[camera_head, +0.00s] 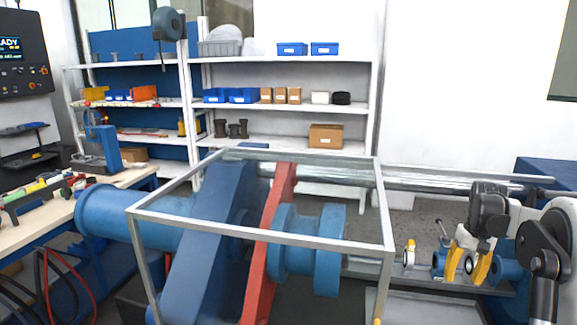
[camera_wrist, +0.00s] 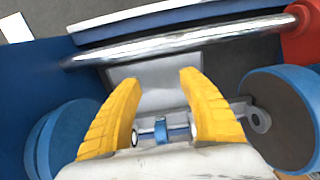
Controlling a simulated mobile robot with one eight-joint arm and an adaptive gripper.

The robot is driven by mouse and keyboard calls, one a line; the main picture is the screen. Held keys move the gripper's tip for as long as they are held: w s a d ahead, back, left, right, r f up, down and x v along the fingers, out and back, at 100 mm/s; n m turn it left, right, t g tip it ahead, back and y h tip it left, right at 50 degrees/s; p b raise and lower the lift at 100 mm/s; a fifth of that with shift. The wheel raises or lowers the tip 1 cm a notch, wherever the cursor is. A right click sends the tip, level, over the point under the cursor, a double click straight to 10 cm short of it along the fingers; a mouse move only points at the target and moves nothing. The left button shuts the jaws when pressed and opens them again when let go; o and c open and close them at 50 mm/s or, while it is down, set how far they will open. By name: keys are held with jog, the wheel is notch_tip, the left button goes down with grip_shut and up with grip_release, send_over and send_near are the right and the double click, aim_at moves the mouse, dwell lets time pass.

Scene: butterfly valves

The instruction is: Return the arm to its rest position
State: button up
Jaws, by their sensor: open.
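My arm (camera_head: 545,250) reaches in from the right edge of the head view. My gripper (camera_head: 464,279) has two yellow fingers, spread apart with the tips pointing down, by blue valve parts (camera_head: 505,268) at the lower right. In the wrist view my gripper (camera_wrist: 160,79) is open. A small blue piece on a thin metal rod (camera_wrist: 161,132) shows between the fingers, near their bases; I cannot tell whether they touch it. Blue round flanges stand to the left (camera_wrist: 68,135) and right (camera_wrist: 290,115) of the fingers.
A glass-panelled metal frame (camera_head: 260,238) stands in the middle over blue and red machinery. A long shiny rail (camera_head: 440,181) runs behind my gripper. A workbench (camera_head: 40,221) with tools is at left; white shelves (camera_head: 285,106) stand behind. The wall above my arm is clear.

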jog(key=s+a+r+t, duration=0.1)
jog(key=s+a+r, duration=0.25)
jog(key=a, duration=0.25)
jog(key=s+a+r+n+t, duration=0.1)
jog(key=s+a+r, duration=0.2)
jog(key=a+r, duration=0.25)
jog(key=s+a+r+t, duration=0.1)
jog(key=s+a+r, duration=0.25)
jog(key=a, duration=0.35)
jog(key=s+a+f+n+t, duration=0.1)
jog(key=s+a+f+t, duration=0.1)
jog(key=s+a, duration=0.4)
jog(key=s+a+f+t, duration=0.2)
jog(key=s+a, duration=0.3)
jog(key=s, duration=0.5)
jog(key=shift+a+f+n, duration=0.2)
jog(key=shift+a+n, duration=0.15)
jog(key=shift+n, duration=0.05)
